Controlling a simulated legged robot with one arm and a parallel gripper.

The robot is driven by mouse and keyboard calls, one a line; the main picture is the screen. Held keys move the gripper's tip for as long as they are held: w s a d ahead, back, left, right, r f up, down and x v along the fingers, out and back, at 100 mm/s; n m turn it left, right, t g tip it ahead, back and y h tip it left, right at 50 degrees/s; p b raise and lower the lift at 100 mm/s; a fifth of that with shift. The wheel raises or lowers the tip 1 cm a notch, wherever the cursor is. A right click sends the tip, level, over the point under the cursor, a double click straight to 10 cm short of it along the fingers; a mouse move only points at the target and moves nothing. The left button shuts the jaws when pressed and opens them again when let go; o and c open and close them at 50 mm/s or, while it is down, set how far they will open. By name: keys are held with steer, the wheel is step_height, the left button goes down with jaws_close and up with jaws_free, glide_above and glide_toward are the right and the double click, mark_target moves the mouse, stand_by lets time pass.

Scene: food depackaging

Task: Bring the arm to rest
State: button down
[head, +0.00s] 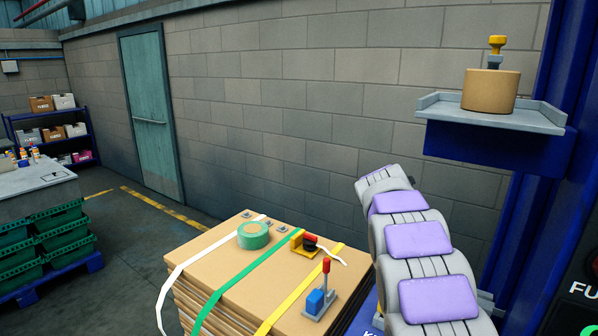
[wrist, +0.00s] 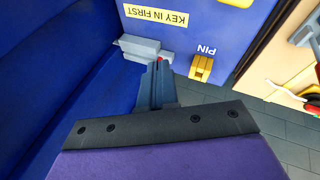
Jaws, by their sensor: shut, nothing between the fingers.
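My gripper (wrist: 157,70) is shut and empty in the wrist view. Its dark fingers point at a blue panel (wrist: 195,30) with an upside-down "KEY IN FIRST" label (wrist: 156,15). A grey block (wrist: 143,48) sits on the panel just beyond the fingertips, with a small red spot by it. I cannot tell whether the fingers touch it. A yellow piece marked PIN (wrist: 202,67) is to the right of the fingers. In the head view my arm, with purple pads, rises at the lower right; my gripper is hidden there.
A stack of cardboard sheets (head: 225,262) with straps stands left of my arm. A grey shelf (head: 440,109) holds a tan cylinder (head: 490,91).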

steer(key=s+a+f+n+g+y, duration=0.1)
steer(key=s+a, duration=0.4)
steer(key=s, duration=1)
steer(key=s+a+f+n+y, duration=0.2)
steer(key=s+a, duration=0.3)
steer(key=s, duration=1)
steer(key=s+a+f+n+g+y, duration=0.1)
steer(key=s+a+f+y, duration=0.2)
steer(key=s, duration=1.2)
steer(key=shift+s+a+f+g, duration=0.35)
steer(key=shift+a+f, duration=0.2)
steer(key=shift+a, duration=0.55)
steer(key=shift+d, duration=0.25)
steer(key=shift+a, duration=0.15)
